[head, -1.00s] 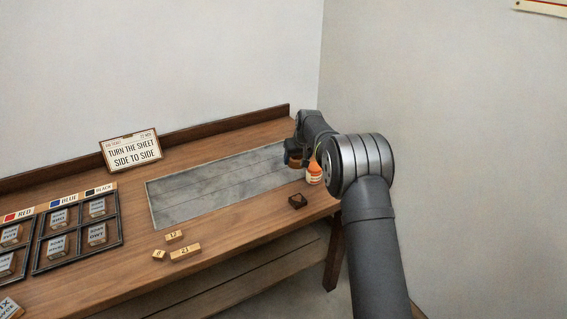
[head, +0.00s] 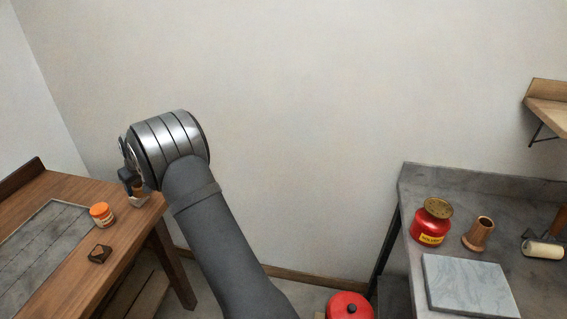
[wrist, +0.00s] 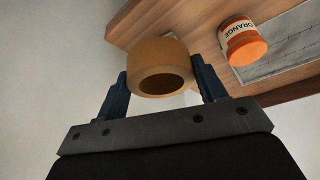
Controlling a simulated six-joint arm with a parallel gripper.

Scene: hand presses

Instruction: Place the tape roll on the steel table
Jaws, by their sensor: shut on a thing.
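The tan tape roll (wrist: 160,52) is between the two fingers of my gripper (wrist: 160,72) in the wrist view, its open bore facing the camera. The gripper is shut on it. In the head view my gripper (head: 134,185) is over the right end of the wooden bench, and the roll is small and partly hidden by my arm there. The grey steel table (head: 540,288) stands at the far right of the head view, well apart from my gripper.
The steel table bears a red can (head: 431,226), a wooden cup (head: 479,234), a pale roller (head: 544,250) and a grey slab (head: 468,288). A red container (head: 349,307) stands low between.

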